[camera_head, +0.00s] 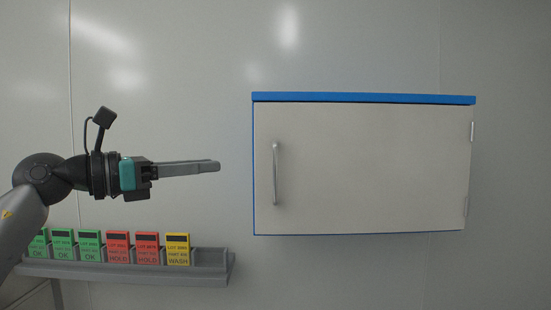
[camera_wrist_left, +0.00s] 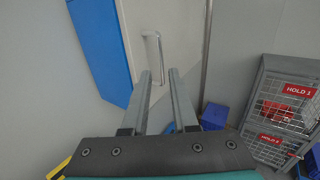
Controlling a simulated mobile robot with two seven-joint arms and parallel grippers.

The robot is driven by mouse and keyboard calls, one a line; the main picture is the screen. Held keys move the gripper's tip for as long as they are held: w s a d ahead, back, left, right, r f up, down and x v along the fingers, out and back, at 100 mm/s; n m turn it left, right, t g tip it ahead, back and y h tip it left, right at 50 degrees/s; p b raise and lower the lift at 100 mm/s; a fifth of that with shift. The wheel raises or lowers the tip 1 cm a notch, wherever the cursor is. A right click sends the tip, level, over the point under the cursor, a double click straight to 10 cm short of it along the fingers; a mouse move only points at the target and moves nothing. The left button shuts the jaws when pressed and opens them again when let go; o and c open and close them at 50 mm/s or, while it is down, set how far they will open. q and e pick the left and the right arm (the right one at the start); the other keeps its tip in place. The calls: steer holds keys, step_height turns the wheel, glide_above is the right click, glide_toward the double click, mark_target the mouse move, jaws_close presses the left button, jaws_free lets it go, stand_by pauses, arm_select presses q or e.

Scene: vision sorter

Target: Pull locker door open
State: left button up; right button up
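The wall locker has a blue frame (camera_head: 360,98) and a closed pale grey door (camera_head: 375,170). A vertical metal bar handle (camera_head: 276,174) is on the door's left side; hinges show on its right edge. My left gripper (camera_head: 219,166) is left of the locker at handle height, apart from it in the picture. In the left wrist view its two fingers (camera_wrist_left: 159,73) are spread with nothing between them. The handle (camera_wrist_left: 156,57) shows just beyond the fingertips there, with the door and the blue edge (camera_wrist_left: 100,50). My right gripper is not in view.
A grey rack (camera_head: 130,270) with several green, red and yellow lot cards sits below my left arm. The left wrist view shows wire cages (camera_wrist_left: 285,100) labelled HOLD and blue bins (camera_wrist_left: 214,116) at the right. The wall around the locker is clear.

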mark_target(275, 160)
arm_select(q)
steer(key=p+x, duration=0.3)
steer(key=x, duration=1)
steer(key=shift+w+d+r+p, duration=0.1)
steer(key=shift+w+d+p, duration=0.1)
steer(key=shift+p, duration=0.2)
steer(key=shift+x, duration=0.8)
steer(key=shift+c, duration=0.4)
jaws_close()
